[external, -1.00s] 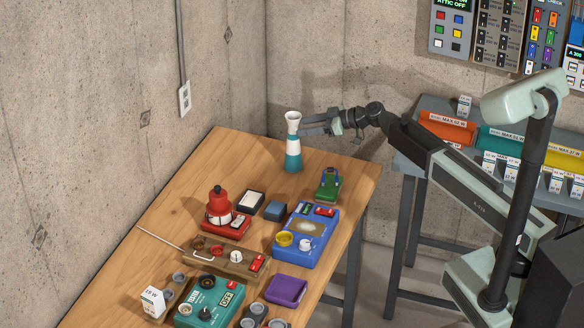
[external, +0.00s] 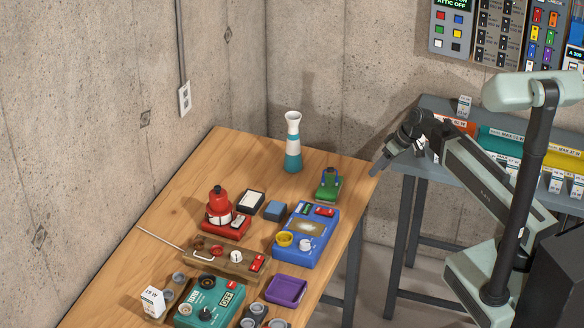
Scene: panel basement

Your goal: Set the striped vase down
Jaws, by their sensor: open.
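The striped vase (external: 292,146), with white and teal bands and a flared white top, stands upright on the wooden table (external: 190,186) near its back corner. My gripper (external: 376,170) is open and empty. It points down at the table's right edge, to the right of the vase and clearly apart from it. The gap between the fingers is hard to make out at this angle.
A green device (external: 328,186) sits between the vase and the blue device (external: 306,234). A red device (external: 222,214), a teal box (external: 208,302) and a purple tray (external: 287,291) crowd the nearer table.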

